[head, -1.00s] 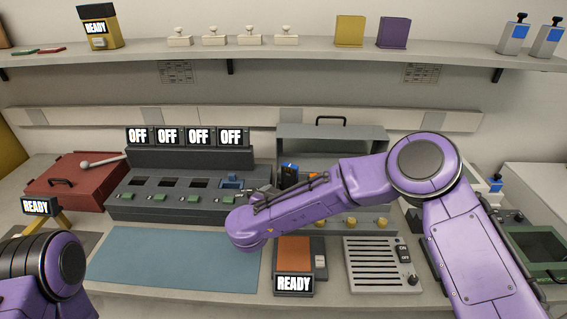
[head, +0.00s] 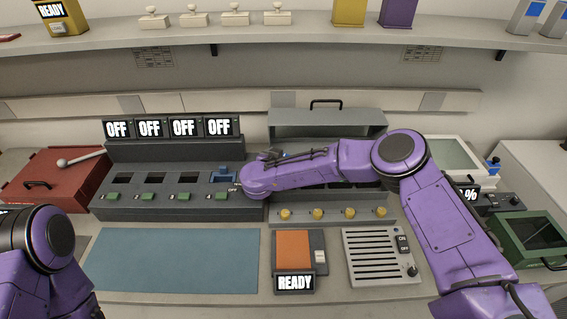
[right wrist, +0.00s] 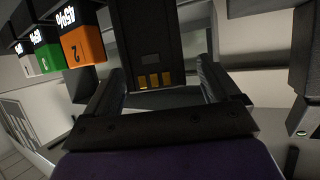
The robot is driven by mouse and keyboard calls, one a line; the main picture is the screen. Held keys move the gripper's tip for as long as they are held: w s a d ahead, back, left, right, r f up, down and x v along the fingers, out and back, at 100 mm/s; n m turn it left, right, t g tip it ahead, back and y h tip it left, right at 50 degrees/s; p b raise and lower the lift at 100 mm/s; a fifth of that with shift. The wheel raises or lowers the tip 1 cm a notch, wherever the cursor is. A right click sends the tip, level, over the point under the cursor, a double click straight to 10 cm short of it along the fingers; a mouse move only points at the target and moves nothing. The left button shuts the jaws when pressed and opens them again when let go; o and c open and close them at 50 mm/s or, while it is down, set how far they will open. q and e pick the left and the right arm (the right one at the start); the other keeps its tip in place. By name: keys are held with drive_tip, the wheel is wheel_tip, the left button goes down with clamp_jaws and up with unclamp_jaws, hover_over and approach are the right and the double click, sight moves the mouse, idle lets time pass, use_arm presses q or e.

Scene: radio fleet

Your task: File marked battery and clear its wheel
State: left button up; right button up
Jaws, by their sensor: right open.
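My right gripper (right wrist: 160,95) is open. A dark block with gold contacts (right wrist: 154,80) stands between its fingers, with gaps at the sides. In the right wrist view, an orange battery marked 2 (right wrist: 83,47), a green battery (right wrist: 47,58) and a white one (right wrist: 26,65) hang at upper left with percent labels. In the head view my right wrist is at the right end of the dark charger (head: 170,190) and hides its fingers. A blue piece (head: 223,174) sits at the fourth bay. Yellow wheels (head: 318,214) line the grey rack's front (head: 370,222). My left gripper is out of view.
Several OFF displays (head: 150,128) top the charger. A blue mat (head: 175,262), an orange READY device (head: 294,250) and a slotted ON/OFF panel (head: 380,256) lie in front. A red box (head: 55,178) is at left, a green-framed bin (head: 530,238) at right.

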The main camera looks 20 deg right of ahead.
drive_tip(key=shift+w+d, duration=0.1)
drive_tip(key=shift+d, duration=0.1)
drive_tip(key=shift+s+r, duration=0.15)
drive_tip(key=shift+s, duration=0.15)
drive_tip(key=shift+c, duration=0.3)
drive_tip(key=shift+a, duration=0.1)
drive_tip(key=c, duration=1.2)
